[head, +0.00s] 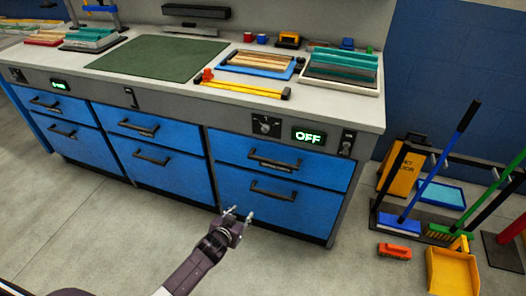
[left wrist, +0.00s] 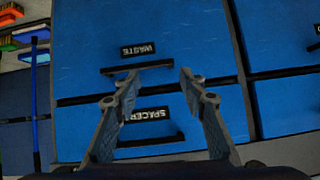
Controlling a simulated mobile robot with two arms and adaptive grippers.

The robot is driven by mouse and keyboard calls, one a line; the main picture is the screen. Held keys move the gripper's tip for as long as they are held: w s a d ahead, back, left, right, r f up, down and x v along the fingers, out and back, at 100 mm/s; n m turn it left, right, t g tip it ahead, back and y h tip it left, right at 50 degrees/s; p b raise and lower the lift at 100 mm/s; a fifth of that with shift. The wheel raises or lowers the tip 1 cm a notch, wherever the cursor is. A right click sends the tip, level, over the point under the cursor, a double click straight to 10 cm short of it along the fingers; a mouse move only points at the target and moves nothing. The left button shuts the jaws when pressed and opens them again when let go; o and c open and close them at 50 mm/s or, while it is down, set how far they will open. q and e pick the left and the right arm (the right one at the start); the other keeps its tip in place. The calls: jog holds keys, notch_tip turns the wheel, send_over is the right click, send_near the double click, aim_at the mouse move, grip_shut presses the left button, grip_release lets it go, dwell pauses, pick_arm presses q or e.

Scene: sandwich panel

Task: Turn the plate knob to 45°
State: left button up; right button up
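A dark rotary knob (head: 265,125) sits on the grey front strip of the workbench, above the right-hand drawers. The green display (head: 308,136) beside it reads OFF. A second dark control (head: 17,74) with a small green display (head: 60,86) is at the far left of the strip; I cannot tell from labels which one is the plate knob. My left gripper (head: 237,214) is open and empty, below the right knob in front of the lower drawers. In the left wrist view its spread fingers (left wrist: 158,82) face the blue drawer fronts, with no knob visible. My right gripper is not in view.
Drawer handles (head: 274,162) stick out below the right knob. A switch (head: 347,142) is right of the display. The benchtop holds a green mat (head: 160,58) and trays of strips (head: 340,72). Brooms (head: 440,165) and a yellow dustpan (head: 452,272) stand right. Floor left of my arm is clear.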

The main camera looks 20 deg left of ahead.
pick_arm(q)
jog(key=w+r+t+b, duration=0.3)
jog(key=w+r+b, duration=0.2)
jog(key=w+r, duration=0.3)
jog(key=t+b, duration=0.4)
jog(key=b, duration=0.1)
send_near(264, 131)
jog(key=w, duration=0.1)
jog(key=shift+n+h, duration=0.3)
jog(key=shift+n, duration=0.1)
jog(key=w, duration=0.5)
jog(key=shift+w+r+b, duration=0.2)
jog(key=shift+w+b, duration=0.1)
jog(key=shift+w, duration=1.05)
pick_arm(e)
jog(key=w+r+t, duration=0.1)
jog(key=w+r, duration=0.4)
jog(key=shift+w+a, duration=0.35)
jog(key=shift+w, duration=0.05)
pick_arm(q)
grip_shut()
